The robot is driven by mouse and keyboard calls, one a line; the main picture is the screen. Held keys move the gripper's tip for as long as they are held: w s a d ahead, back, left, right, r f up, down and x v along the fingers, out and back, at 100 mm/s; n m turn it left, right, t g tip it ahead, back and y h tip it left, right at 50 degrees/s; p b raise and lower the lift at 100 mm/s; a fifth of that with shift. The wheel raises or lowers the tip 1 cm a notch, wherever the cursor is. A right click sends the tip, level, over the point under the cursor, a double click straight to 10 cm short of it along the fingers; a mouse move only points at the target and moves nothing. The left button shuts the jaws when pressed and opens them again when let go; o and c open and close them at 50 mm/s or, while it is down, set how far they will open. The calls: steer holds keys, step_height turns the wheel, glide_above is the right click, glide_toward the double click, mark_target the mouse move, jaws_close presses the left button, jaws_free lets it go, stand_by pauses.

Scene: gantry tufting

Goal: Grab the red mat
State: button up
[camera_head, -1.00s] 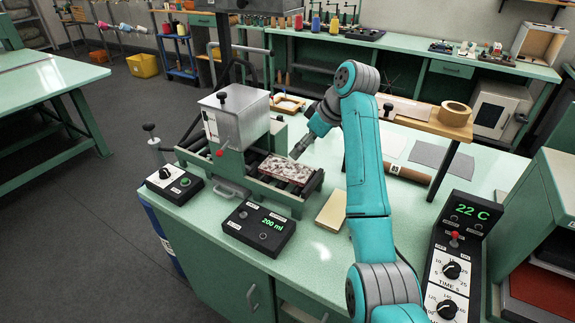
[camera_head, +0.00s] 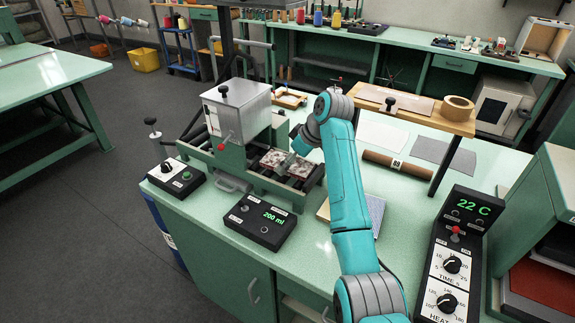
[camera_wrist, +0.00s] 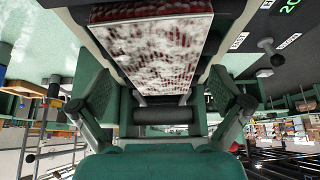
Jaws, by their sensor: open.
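The red mat, mottled with white foam-like patches, lies on the roller bed of the machine (camera_head: 237,118) in the head view, at the bed's right end (camera_head: 275,159). In the wrist view the mat (camera_wrist: 150,50) fills the upper middle, its patterned face and near edge showing. My gripper (camera_wrist: 163,85) is open and empty, one finger on each side below the mat's near end. I cannot tell whether the fingers touch it. In the head view my gripper (camera_head: 291,161) is over the mat and partly hides it.
A 200 ml control box (camera_head: 260,222) and a knob box (camera_head: 176,178) stand in front of the machine. A raised wooden shelf (camera_head: 410,108) stands behind my arm. A 22 C panel (camera_head: 462,250) stands at right. A brown roll (camera_head: 397,163) lies on the bench (camera_head: 330,265).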

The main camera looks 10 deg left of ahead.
steer(key=c, duration=1.2)
